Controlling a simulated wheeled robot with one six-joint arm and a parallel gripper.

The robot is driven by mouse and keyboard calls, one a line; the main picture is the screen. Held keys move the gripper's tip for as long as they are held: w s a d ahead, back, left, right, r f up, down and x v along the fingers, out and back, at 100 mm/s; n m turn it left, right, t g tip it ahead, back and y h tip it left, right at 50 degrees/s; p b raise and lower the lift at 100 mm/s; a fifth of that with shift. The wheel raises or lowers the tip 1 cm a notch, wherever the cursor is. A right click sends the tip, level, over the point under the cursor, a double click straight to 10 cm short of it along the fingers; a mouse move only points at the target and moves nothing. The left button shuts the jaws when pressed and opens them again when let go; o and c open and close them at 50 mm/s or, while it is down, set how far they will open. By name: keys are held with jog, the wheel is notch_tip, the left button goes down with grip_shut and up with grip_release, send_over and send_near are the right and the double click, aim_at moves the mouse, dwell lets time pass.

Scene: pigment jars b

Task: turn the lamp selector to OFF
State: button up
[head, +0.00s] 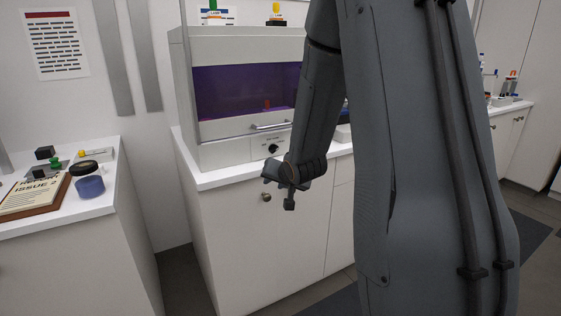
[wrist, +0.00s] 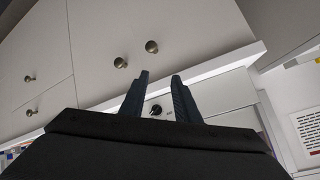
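The lamp selector (head: 273,149) is a small black knob on the pale front panel of the white cabinet, below the purple-lit window. It also shows in the wrist view (wrist: 155,110), between my fingers in the picture. Its markings are too small to read. My gripper (head: 278,189) is in front of the counter edge, lower than the knob and apart from it. In the wrist view the two fingers of my gripper (wrist: 161,76) are spread with nothing between them.
The cabinet's window (head: 240,92) is down, with a metal handle (head: 270,126) just above the knob. Below the counter are white doors with round knobs (head: 266,197).

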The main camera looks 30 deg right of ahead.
jog(key=w+d+m+t+b, duration=0.2)
jog(key=w+d+m+t, duration=0.15)
jog(key=w+d, duration=0.25)
jog(key=m+t+y+b, duration=0.1)
jog(key=t+y+b, duration=0.1)
jog(key=t, duration=0.2)
send_near(277, 149)
jog(key=w, duration=0.7)
jog(key=shift+w+a, duration=0.2)
jog(key=shift+w, duration=0.15)
jog(key=shift+c, duration=0.4)
grip_shut()
